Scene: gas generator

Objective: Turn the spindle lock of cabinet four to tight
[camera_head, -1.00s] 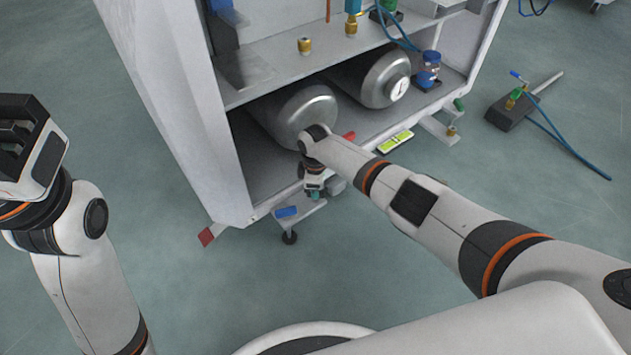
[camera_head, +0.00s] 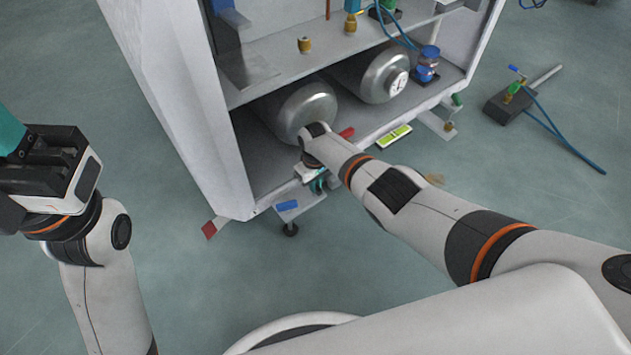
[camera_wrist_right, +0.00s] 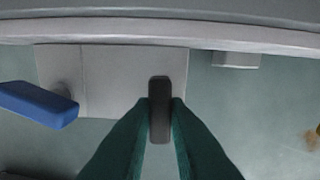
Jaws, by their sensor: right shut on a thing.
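The white cabinet (camera_head: 180,95) stands ahead with its open lower bay. At its front foot, a bracket plate (camera_wrist_right: 105,85) carries a blue block-like handle (camera_head: 287,206), which also shows in the right wrist view (camera_wrist_right: 38,104). In that wrist view a dark upright bar (camera_wrist_right: 160,85), the likely spindle lock, sits between my teal fingertips. My right gripper (camera_wrist_right: 161,115) is shut on it; in the head view it is low at the cabinet's front edge, mostly hidden by its own wrist. My left gripper (camera_head: 12,135) is raised at the left edge, partly cut off, with a teal finger showing.
Two silver gas cylinders (camera_head: 305,105) lie in the bay. A green level (camera_head: 395,137) lies near the bay's front edge. A red plate (camera_head: 211,228) is at the cabinet's left corner. A dark block with blue hose (camera_head: 508,105) lies on the floor to the right.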

